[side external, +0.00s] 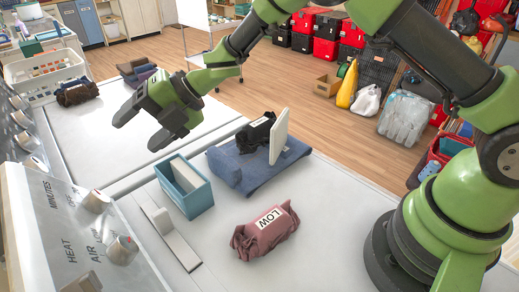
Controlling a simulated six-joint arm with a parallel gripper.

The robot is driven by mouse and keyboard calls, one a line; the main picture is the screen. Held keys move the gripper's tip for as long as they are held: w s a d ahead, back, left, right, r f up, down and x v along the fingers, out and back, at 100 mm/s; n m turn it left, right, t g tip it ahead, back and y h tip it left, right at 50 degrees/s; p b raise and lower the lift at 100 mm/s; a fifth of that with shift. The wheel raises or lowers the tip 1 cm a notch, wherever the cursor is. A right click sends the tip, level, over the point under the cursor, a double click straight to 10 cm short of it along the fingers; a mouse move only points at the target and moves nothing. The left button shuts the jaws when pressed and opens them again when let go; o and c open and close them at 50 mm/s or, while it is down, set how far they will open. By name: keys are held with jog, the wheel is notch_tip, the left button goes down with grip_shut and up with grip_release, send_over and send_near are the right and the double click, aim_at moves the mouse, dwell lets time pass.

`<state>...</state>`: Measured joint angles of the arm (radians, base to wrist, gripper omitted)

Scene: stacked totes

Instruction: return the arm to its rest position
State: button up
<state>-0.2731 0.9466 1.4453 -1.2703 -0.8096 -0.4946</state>
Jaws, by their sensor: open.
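My gripper (140,136) is open and empty. Its green and dark fingers point down and left, in the air over the white worktop. My green and dark arm reaches in from the right. Nothing touches the fingers in this view.
On the worktop are a blue open box (185,196), a folded blue cloth (228,170) by an upright white panel (280,136), and a red cloth bundle (262,238) labelled LOW. A control panel (80,240) stands at lower left. A white basket (45,80) is at upper left.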

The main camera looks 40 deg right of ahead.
jog(key=w+d+r+m+t+h, duration=0.2)
jog(key=d+r+m+t+h, duration=0.3)
jog(key=d+r+m, duration=0.65)
jog(key=s+d+r+m+t+h, duration=0.2)
jog(key=s+d+r+m+h, duration=0.3)
jog(key=s+d+r+m, duration=0.4)
jog(key=s+f+m+g, duration=0.2)
jog(key=s+m, duration=0.5)
jog(key=s, duration=0.3)
jog(key=s+f+m+g+y, duration=0.1)
jog(key=s+f+m+g, duration=0.2)
jog(key=s+m, duration=0.5)
jog(key=s, duration=0.3)
jog(key=shift+s+f, duration=0.15)
jog(key=shift+f, duration=0.2)
jog(key=shift+a, duration=0.1)
